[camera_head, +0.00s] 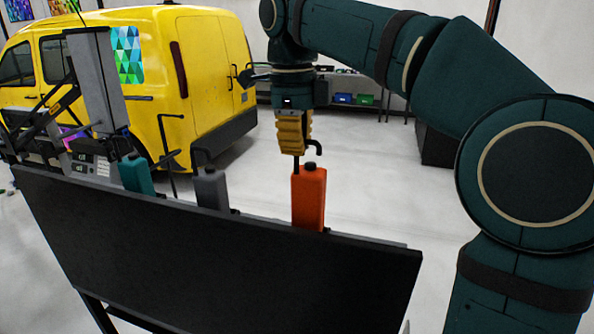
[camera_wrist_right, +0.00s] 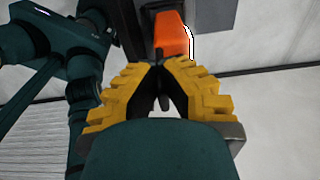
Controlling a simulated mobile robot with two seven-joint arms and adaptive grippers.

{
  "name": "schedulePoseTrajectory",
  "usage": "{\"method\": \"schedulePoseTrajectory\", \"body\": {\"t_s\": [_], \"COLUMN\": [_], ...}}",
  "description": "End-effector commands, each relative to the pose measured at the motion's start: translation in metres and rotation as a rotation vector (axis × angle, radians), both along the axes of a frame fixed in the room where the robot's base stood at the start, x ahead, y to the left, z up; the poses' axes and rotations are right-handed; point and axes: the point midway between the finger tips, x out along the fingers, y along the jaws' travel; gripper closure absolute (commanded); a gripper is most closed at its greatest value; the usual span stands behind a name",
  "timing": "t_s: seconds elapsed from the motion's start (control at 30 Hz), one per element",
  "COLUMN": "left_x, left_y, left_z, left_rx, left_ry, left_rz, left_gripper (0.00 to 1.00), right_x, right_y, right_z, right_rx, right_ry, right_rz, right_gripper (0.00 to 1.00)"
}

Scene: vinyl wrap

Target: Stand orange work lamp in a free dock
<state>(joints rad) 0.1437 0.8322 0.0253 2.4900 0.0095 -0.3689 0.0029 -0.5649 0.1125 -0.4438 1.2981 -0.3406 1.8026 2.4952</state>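The orange work lamp (camera_head: 309,197) stands upright near the right end of the dark panel, its foot hidden behind the panel's top edge. Its black cap shows on top, and a black hook curls out beside my right gripper. My right gripper (camera_head: 293,150) points down right above the lamp. In the right wrist view, its yellow fingers (camera_wrist_right: 167,66) close together around a dark stem, with the orange lamp (camera_wrist_right: 172,37) just beyond the tips. I cannot tell whether the lamp's foot rests in a dock. My left gripper is not in view.
A grey lamp (camera_head: 211,188) and a teal lamp (camera_head: 137,175) stand further left along the dark panel (camera_head: 220,265). Grey equipment (camera_head: 97,85) stands at the far left. A yellow van (camera_head: 205,70) is behind. Clear floor lies behind the orange lamp.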

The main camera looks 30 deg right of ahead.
Motion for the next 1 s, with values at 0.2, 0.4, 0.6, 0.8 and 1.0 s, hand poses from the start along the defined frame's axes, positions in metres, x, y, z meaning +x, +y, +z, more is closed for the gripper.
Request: {"method": "schedulePoseTrajectory", "body": {"t_s": [0.2,0.4,0.6,0.8,1.0], "left_x": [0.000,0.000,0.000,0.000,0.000], "left_y": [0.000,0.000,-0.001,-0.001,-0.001], "left_z": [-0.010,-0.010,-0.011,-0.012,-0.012], "left_rx": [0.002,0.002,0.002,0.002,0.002], "left_ry": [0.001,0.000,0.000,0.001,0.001], "left_rz": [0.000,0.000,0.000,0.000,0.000], "left_gripper": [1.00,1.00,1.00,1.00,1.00], "right_x": [-0.001,0.000,0.000,0.000,0.000], "right_y": [0.000,0.000,0.000,0.000,0.000], "right_z": [-0.031,-0.035,-0.037,-0.039,-0.039], "right_rx": [0.000,0.000,0.000,0.000,0.000], "right_ry": [0.001,-0.001,0.000,0.000,0.000], "right_rz": [0.001,0.001,0.001,0.001,0.001], "right_gripper": [1.00,1.00,1.00,0.66,0.66]}}
